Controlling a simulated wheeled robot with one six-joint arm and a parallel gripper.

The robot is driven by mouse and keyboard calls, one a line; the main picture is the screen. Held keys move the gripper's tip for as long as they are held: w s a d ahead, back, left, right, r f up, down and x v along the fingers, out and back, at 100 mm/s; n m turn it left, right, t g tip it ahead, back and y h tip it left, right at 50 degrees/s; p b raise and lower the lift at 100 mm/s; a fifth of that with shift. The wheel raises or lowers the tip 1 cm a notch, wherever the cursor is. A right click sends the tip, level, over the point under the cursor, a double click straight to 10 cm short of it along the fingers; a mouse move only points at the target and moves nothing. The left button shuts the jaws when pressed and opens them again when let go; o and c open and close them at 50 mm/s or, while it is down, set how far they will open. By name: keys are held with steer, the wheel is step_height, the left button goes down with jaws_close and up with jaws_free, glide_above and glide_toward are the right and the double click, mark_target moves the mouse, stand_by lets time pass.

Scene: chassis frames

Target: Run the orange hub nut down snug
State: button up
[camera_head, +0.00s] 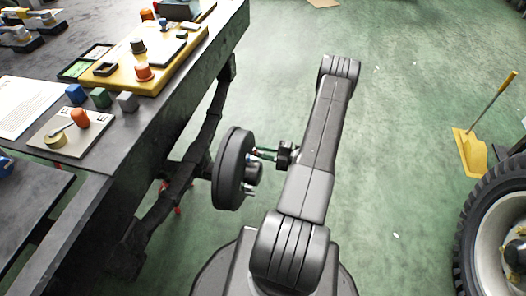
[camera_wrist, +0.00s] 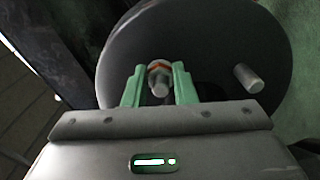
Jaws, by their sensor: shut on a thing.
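The dark round hub (camera_head: 230,168) stands upright beside the bench, its studs facing right toward my arm. In the wrist view the hub disc (camera_wrist: 215,45) fills the upper middle. The orange hub nut (camera_wrist: 159,66) shows as an orange band around a stud, between the green fingers. My gripper (camera_wrist: 160,84) is shut on the nut, one finger on each side. In the head view my gripper (camera_head: 263,153) reaches left to the hub face, where the nut is too small to make out clearly. Another grey stud (camera_wrist: 248,78) sticks out to the right, bare.
A dark workbench (camera_head: 215,55) at left carries a yellow tray (camera_head: 112,78), coloured blocks and small parts. A large tyre (camera_head: 470,230) stands at lower right, with a yellow dustpan (camera_head: 468,152) above it. The green floor behind my arm is mostly clear.

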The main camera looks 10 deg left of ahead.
steer(key=shift+d+m, duration=0.1)
steer(key=shift+m, duration=0.3)
steer(key=o, duration=0.7)
steer(key=shift+d, duration=0.1)
steer(key=d+p, duration=0.2)
steer(key=d, duration=1.1)
steer(key=shift+s+d, duration=0.25)
steer(key=shift+d, duration=0.15)
steer(key=shift+a, duration=0.1)
steer(key=a+b, duration=0.2)
steer(key=a, duration=1.2)
steer(key=shift+w, duration=0.25)
